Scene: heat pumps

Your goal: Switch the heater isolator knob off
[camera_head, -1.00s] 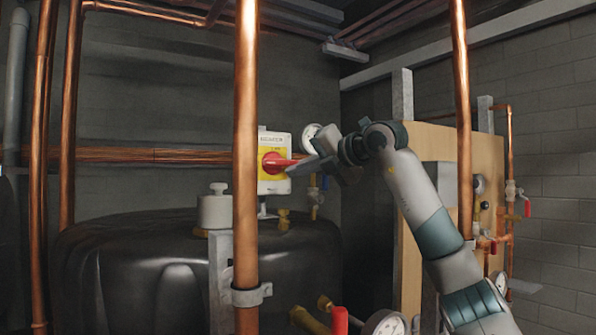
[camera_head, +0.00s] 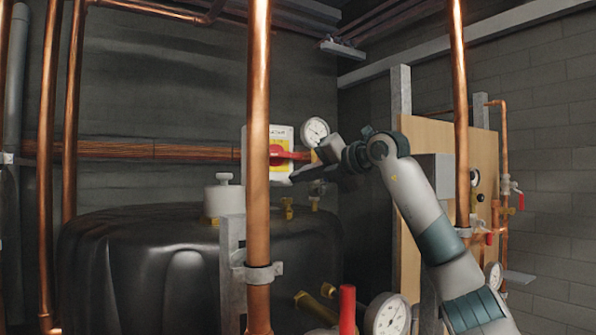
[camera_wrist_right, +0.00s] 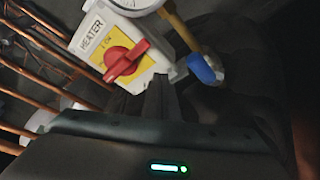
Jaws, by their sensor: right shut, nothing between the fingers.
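The heater isolator (camera_head: 284,140) is a white box with a yellow plate on the far wall, partly hidden by a copper pipe in the head view. Its red knob (camera_head: 291,155) has its handle pointing right there. In the right wrist view the isolator (camera_wrist_right: 91,39) shows the word HEATER, and the red knob (camera_wrist_right: 126,62) lies diagonally, with an ON mark beside it. My right gripper (camera_head: 298,175) is shut and empty, just below the knob handle. In the wrist view its fingers (camera_wrist_right: 160,86) are beside the plate's lower corner; I cannot tell if they touch. My left gripper is not in view.
A copper pipe (camera_head: 258,90) stands in front of the isolator. A round gauge (camera_head: 315,131) is close to its right. A blue-handled valve (camera_wrist_right: 201,68) is near my fingers in the wrist view. A black tank (camera_head: 140,260) fills the space below.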

